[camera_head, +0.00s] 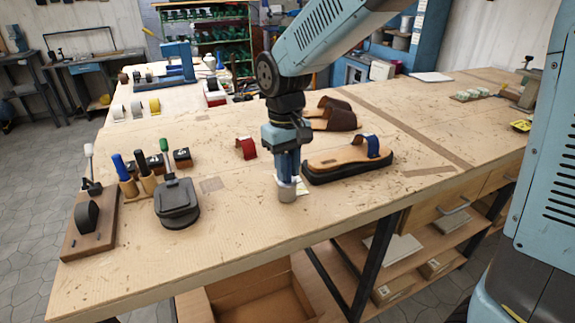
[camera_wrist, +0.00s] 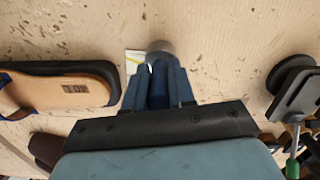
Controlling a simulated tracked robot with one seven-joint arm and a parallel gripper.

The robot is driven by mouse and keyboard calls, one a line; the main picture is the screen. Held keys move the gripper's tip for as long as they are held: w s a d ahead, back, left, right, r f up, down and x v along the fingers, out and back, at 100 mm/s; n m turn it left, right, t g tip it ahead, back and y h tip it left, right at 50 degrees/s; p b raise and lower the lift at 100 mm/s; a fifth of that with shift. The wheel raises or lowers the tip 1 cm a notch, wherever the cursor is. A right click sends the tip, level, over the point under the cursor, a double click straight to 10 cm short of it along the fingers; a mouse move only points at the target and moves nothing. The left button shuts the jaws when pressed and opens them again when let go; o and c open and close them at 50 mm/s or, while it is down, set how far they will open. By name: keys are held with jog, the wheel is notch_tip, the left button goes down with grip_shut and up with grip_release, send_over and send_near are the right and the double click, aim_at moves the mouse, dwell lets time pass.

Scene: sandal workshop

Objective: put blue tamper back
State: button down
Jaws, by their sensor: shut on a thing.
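My gripper (camera_head: 287,168) points down over the bench and is shut on the blue tamper. The tamper's grey metal cylinder (camera_head: 286,190) shows below the fingers, at or just above the bench top; I cannot tell if it touches. In the wrist view, its blue handle (camera_wrist: 159,86) lies between the fingers of my gripper (camera_wrist: 158,80), partly hidden by them. At the left of the bench, a wooden block (camera_head: 128,188) holds a blue-handled tool (camera_head: 121,166) and a black-handled one.
A sandal (camera_head: 348,160) with a blue strap lies close right of my gripper. A pale note (camera_head: 302,186) lies beside the tamper. A black tool with a green handle (camera_head: 177,203) and a wooden board with a dark wheel (camera_head: 87,217) stand left. A red piece (camera_head: 246,148) lies behind.

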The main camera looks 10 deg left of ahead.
jog(key=shift+f, duration=0.2)
jog(key=c, duration=1)
grip_release()
jog(key=shift+o, duration=0.2)
jog(key=shift+r, duration=0.15)
jog(key=r, duration=1.2)
jog(key=shift+w+a+r, duration=0.25)
jog(key=shift+w, duration=0.05)
jog(key=s+d+r+m+t+y, duration=0.1)
jog(key=d+m, duration=0.1)
jog(key=d, duration=0.6)
jog(key=s+d+r+m+t, duration=0.1)
jog(key=d+r+m, duration=0.1)
jog(key=d, duration=0.7)
jog(key=s+d+f+m+t, duration=0.2)
jog(key=s+d+m+t, duration=0.2)
jog(key=s+d, duration=0.5)
jog(key=shift+s+d+f, duration=0.2)
jog(key=shift+d+f, duration=0.15)
jog(key=shift+d, duration=2.1)
